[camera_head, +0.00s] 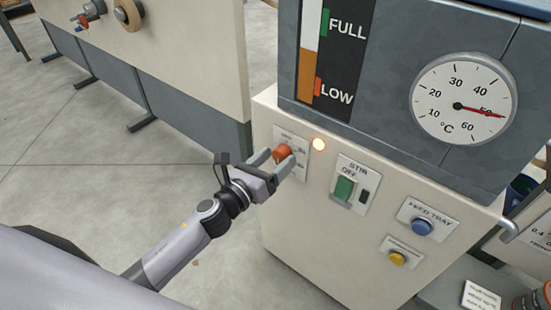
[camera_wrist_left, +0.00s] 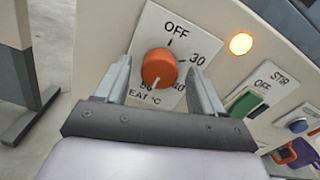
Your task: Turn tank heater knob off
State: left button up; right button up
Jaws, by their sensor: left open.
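The tank heater knob (camera_head: 282,153) is a round orange knob on a white plate on the cream front panel. In the left wrist view the knob (camera_wrist_left: 159,69) sits under the OFF label (camera_wrist_left: 177,29), with 30, 40 and 50 marked around it. Its pale pointer line faces down, away from OFF, near the 50 mark. My left gripper (camera_head: 281,159) is open, with one finger on each side of the knob; I cannot tell whether they touch it. A lit amber lamp (camera_head: 319,144) is beside the plate. My right gripper is not in view.
A green STIR switch (camera_head: 344,188), a blue FEED TRAY button (camera_head: 421,227) and a yellow button (camera_head: 397,258) are to the right. Above, the tank gauge (camera_head: 463,100) reads about 50 °C. Open floor (camera_head: 80,180) lies to the left.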

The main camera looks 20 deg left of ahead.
pick_arm(q)
jog(key=shift+w+d, duration=0.1)
jog(key=shift+w, duration=0.25)
jog(key=c, duration=1.1)
jog(key=shift+o, duration=0.2)
